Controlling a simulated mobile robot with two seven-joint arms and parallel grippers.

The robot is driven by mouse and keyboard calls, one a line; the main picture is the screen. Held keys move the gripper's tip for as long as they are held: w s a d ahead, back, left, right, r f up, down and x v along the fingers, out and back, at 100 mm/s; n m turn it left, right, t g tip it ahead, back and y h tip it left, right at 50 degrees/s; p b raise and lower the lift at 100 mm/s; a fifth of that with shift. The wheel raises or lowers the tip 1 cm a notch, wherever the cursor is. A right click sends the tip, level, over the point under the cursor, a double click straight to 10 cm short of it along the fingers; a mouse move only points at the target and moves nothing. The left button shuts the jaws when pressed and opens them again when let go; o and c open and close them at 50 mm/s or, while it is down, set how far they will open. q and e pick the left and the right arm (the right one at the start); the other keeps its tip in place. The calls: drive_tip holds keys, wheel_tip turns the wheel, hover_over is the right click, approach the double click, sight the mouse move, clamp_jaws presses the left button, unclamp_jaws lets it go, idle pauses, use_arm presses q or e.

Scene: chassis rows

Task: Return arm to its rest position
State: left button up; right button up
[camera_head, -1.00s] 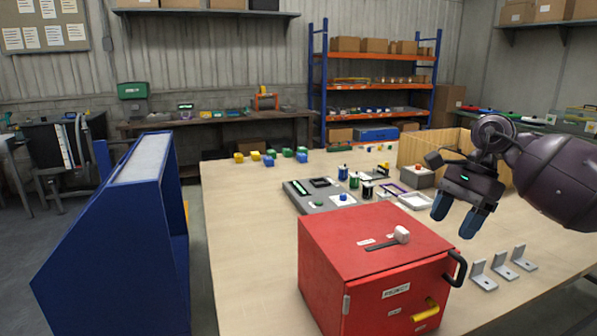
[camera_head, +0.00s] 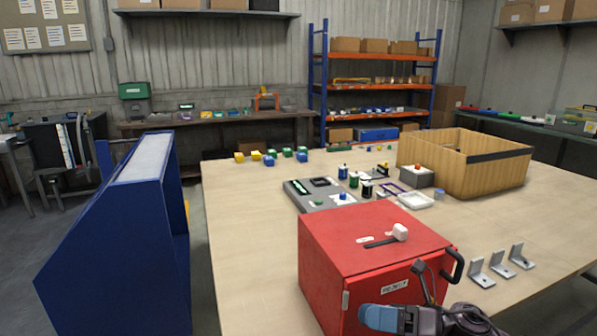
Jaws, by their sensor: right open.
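My right gripper (camera_head: 382,318) is low at the bottom edge of the head view, in front of the red box (camera_head: 345,233). Its blue-tipped fingers point left, and nothing shows between them. The rest of my right arm is cut off by the bottom edge. My left gripper is not in view.
A wooden bin (camera_head: 440,165) stands at the back right of the table (camera_head: 240,215). A grey panel (camera_head: 328,203) with small parts lies mid-table. Several metal brackets (camera_head: 482,275) stand right of the red box. A blue rack (camera_head: 120,250) stands to the left.

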drive_tip(key=s+d+f+m+t+h, duration=0.4)
drive_tip(key=f+m+t+h, duration=0.3)
drive_tip(key=m, duration=0.8)
drive_tip(key=s+d+f+m+t+h, duration=0.4)
drive_tip(key=d+f+m+t+h, duration=0.25)
drive_tip(key=m, duration=0.85)
drive_tip(key=s+d+f+m+g+h, duration=0.3)
drive_tip(key=s+f+m+g+h, duration=0.2)
drive_tip(key=s+f+m, duration=0.7)
drive_tip(key=s, duration=0.3)
drive_tip(key=shift+d+f+m, duration=0.15)
drive_tip(key=shift+d+m, duration=0.05)
drive_tip(key=shift+m, duration=0.2)
